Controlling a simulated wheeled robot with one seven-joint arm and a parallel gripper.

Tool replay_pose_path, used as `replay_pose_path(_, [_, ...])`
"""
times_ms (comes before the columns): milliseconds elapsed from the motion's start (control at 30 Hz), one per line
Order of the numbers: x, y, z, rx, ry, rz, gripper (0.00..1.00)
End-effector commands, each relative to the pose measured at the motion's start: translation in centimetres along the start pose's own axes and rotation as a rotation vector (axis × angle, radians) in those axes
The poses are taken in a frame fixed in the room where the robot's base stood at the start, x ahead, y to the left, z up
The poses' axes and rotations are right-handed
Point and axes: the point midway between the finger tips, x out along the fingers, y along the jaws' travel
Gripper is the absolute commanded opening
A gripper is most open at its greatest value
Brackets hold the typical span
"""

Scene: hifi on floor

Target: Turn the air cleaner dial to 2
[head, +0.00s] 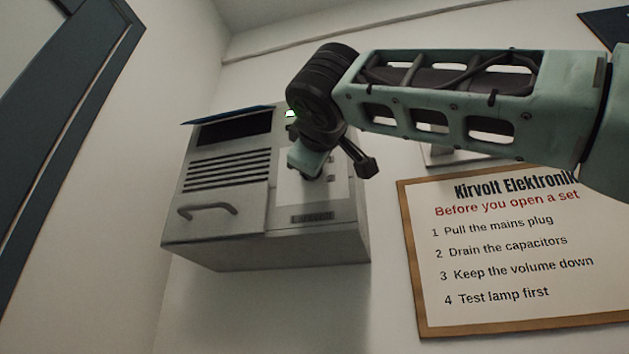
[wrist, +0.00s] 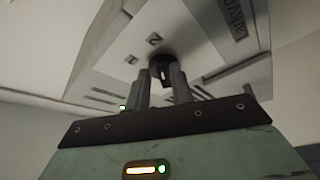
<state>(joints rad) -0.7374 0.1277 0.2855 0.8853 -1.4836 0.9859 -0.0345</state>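The air cleaner (head: 215,232) is a grey wall-mounted box with a slotted grille, a handle and a pale control panel. Its dial (wrist: 160,66) is black and round, with a small light mark on it, in the wrist view. The numbers 1 (wrist: 132,59) and 2 (wrist: 154,39) are printed beside it. My gripper (wrist: 160,76) has its two fingers apart, one on each side of the dial at its front. I cannot tell whether they press on it. In the head view my gripper (head: 312,168) is at the panel, and my wrist hides most of the dial.
A green lamp (head: 291,114) glows on the cleaner's upper front, and a dark blue flap (head: 228,115) juts from its top. A framed notice (head: 510,250) hangs on the wall at right. A dark door frame (head: 85,110) stands at left.

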Motion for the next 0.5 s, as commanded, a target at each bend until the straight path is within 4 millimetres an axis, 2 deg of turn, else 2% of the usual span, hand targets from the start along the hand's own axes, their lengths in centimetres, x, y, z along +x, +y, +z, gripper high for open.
replay_pose_path(333, [-0.1, -0.3, 0.0, -0.003, -0.003, -0.006, 0.35])
replay_pose_path(500, [-1.8, -0.4, 0.1, -0.001, -0.001, -0.007, 0.35])
